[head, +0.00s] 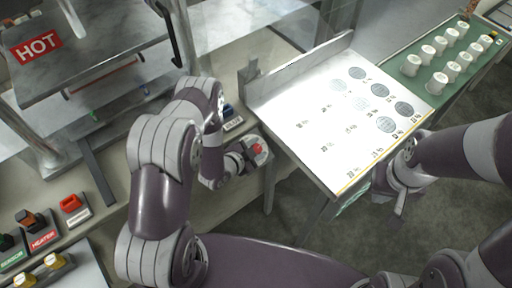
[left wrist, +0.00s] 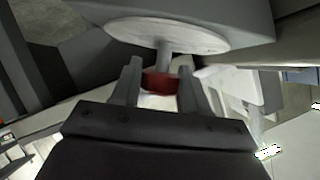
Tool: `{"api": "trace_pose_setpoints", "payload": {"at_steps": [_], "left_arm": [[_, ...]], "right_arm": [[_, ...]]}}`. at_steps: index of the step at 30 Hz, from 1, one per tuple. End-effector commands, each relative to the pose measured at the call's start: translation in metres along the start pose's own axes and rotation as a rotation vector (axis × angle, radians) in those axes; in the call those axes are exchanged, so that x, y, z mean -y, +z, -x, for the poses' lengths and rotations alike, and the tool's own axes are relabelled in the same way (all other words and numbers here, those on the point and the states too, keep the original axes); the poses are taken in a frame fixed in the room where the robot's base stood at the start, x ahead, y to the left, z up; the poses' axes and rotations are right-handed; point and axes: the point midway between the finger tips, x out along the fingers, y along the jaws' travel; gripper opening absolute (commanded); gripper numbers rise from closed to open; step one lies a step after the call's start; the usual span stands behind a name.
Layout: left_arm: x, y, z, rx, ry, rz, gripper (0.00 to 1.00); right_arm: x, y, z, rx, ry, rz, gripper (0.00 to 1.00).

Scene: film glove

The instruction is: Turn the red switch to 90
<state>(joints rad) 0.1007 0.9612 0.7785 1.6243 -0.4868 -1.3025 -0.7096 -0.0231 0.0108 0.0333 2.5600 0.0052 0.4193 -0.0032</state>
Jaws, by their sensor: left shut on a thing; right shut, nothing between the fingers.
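The red switch (head: 257,149) is a small red knob in front of a round pale plate at the edge of the counter, left of the white board. In the left wrist view the red switch (left wrist: 160,82) sits between the two fingers, on a short stem below the round plate (left wrist: 168,35). My left gripper (head: 250,152) is shut on the red switch; in the wrist view its fingers (left wrist: 163,80) touch either side. Any angle marks on the plate are too small to read. My right gripper (head: 397,192) is shut and empty beside the white board's right corner.
The white board (head: 320,125) with printed dark circles stands right of the switch. A green mat (head: 420,95) with several white cups lies beyond it. A heater switch (head: 40,230), a red switch block (head: 72,205) and yellow knobs (head: 54,260) are at the lower left. A HOT sign (head: 38,46) marks a metal plate.

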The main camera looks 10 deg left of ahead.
Motion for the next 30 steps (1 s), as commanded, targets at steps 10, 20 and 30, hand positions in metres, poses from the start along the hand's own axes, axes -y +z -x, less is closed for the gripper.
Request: {"api": "trace_pose_setpoints", "payload": {"at_steps": [10, 20, 30], "left_arm": [[0.0005, -0.0001, -0.0004, 0.000, 0.133, -0.075, 0.14], [-0.0001, 0.0002, -0.0004, 0.000, 0.167, -0.092, 0.14], [-0.0003, 0.0000, -0.0005, 0.000, 0.167, -0.092, 0.60]], "right_arm": [[0.0000, -0.0001, 0.0009, 0.000, 0.000, 0.000, 0.00], [0.0000, -0.0001, 0.0010, 0.000, 0.000, 0.000, 0.00], [0.0000, -0.0001, 0.0010, 0.000, 0.000, 0.000, 0.00]]}}
